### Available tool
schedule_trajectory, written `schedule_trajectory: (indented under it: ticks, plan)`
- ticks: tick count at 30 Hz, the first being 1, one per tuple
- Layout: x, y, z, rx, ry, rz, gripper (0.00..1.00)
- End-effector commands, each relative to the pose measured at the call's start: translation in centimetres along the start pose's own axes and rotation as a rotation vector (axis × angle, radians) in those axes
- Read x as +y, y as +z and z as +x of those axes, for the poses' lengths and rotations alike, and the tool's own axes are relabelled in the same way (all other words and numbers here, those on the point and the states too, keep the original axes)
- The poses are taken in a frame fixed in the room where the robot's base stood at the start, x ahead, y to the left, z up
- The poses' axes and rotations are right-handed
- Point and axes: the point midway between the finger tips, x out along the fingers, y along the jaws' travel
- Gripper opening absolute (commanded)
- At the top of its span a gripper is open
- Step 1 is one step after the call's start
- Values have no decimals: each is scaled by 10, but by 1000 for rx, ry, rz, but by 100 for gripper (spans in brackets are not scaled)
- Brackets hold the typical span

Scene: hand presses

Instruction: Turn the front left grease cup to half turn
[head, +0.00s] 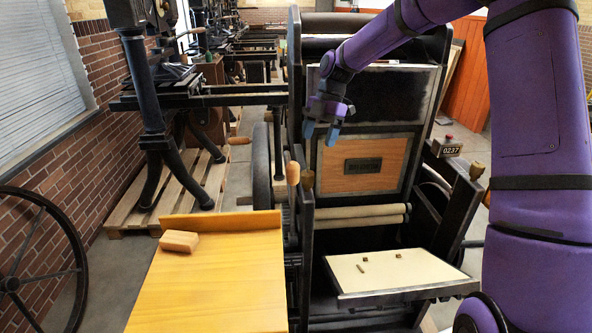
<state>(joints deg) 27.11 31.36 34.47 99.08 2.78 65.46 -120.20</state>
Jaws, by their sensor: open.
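A small brass-coloured knob (307,181), which looks like the front left grease cup, sits on top of the dark post at the press's front left. Its turn position is too small to read. A similar knob (476,170) tops the right-hand side, close to my arm. My gripper (321,133) has blue fingertips pointing down and is open and empty. In the picture it is above and slightly right of the left knob, apart from it, in front of the press's upright panel.
An orange wooden handle (292,172) stands just left of the left knob. A yellow wooden table (215,285) with a wooden block (179,241) is at front left. A pale tray (395,272) holds small pieces. A tag reading 0237 (447,150) is at right.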

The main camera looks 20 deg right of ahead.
Motion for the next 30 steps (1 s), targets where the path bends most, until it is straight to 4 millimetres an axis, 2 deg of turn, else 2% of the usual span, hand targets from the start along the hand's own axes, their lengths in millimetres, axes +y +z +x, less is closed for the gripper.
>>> schedule_trajectory:
  ticks: [5,12,18,24,30]
  plan:
    - [0,-1,20,2,-4,-2,68]
    - [0,-1,63,2,-5,-1,68]
    - [0,-1,91,1,-3,-1,68]
    - [0,-1,105,-1,-2,-1,68]
    - [0,0,106,-1,-1,0,68]
